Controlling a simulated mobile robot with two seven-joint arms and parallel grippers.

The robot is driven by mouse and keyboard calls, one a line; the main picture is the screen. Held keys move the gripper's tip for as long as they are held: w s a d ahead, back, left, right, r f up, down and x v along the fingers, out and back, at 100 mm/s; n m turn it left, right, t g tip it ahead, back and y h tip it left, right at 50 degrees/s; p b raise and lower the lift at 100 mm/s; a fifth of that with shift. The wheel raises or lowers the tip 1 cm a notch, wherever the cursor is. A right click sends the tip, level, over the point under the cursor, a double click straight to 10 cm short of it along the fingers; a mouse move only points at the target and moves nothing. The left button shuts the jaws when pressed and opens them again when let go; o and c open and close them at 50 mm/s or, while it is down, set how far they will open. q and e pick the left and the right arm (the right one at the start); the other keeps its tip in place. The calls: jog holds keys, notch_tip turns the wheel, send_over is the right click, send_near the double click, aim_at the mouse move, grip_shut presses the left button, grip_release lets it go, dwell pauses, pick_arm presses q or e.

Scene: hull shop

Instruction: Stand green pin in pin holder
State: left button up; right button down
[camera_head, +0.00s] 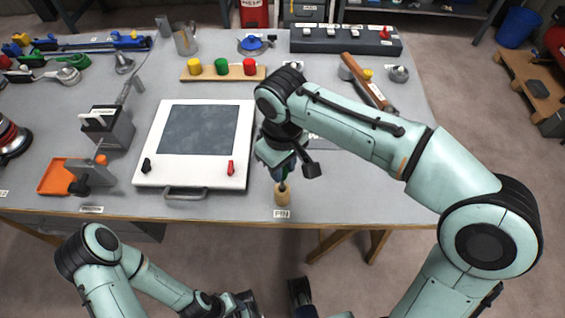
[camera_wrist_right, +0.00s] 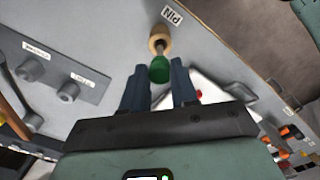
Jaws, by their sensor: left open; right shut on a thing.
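The pin holder (camera_head: 282,194) is a small light wooden cylinder at the table's front edge, behind the PIN label. It also shows in the right wrist view (camera_wrist_right: 158,40). My right gripper (camera_head: 284,178) is over it, pointing down, shut on the green pin (camera_wrist_right: 160,70) by its green head. The pin's grey shank runs from the head to the holder's top; its lower end is hidden, so I cannot tell how deep it sits. The pin looks roughly in line with the holder. My left gripper (camera_head: 248,302) is open, low at the front, partly cut off by the picture's edge.
A white panel (camera_head: 243,150) with a dark screen and a front handle lies left of the holder. A wooden board (camera_head: 215,77) with yellow, green and red knobs lies behind it. A dark switch box (camera_head: 345,45) stands at the back.

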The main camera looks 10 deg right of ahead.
jog(key=shift+f, duration=0.25)
dwell(0.3)
jog(key=shift+f, duration=0.3)
jog(key=shift+f+b, duration=1.6)
jog(key=shift+f, duration=0.95)
dwell(1.4)
jog(key=shift+c, duration=2)
grip_release()
